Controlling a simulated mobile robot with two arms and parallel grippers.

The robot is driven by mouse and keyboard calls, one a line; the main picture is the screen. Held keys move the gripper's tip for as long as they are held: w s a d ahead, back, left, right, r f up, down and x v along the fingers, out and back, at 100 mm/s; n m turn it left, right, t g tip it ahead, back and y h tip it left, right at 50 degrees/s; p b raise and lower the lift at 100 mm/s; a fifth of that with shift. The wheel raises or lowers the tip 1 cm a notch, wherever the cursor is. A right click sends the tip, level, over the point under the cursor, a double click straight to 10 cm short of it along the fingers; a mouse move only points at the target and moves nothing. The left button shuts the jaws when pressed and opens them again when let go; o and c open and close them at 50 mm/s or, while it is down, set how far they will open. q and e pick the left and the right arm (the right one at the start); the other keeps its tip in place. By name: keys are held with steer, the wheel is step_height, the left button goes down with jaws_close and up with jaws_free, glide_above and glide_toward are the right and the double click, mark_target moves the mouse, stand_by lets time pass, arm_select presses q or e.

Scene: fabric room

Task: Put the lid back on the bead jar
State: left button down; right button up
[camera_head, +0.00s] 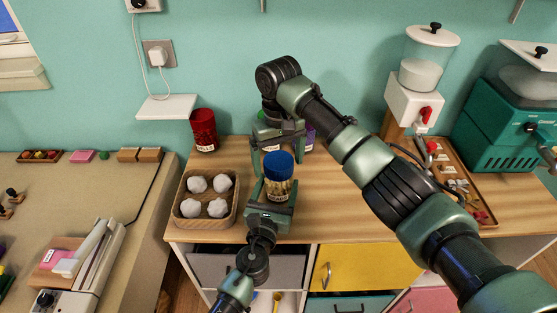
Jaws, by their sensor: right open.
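The bead jar (277,190), clear with yellowish contents and a label, stands upright near the front of the wooden counter. A blue lid (279,165) sits on its top and looks about level; whether it is fully seated I cannot tell. My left gripper (274,193) comes in from below and is shut around the jar's body. My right gripper (279,143) is open and empty, pointing down just behind and above the lid, apart from it as far as I can see.
A wicker basket (180,213) with several white balls stands left of the jar. A red jar (203,130) and a purple jar (308,138) stand behind; a green-lidded jar is partly hidden by my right gripper. A tray (484,213) and a dispenser (415,104) are at right.

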step_height(320, 180, up, 12)
stand_by(0.6)
arm_select(q)
steer(key=shift+c, duration=0.2)
jaws_free()
steer(key=shift+v, duration=3.9)
arm_select(e)
steer(key=shift+f, duration=0.1)
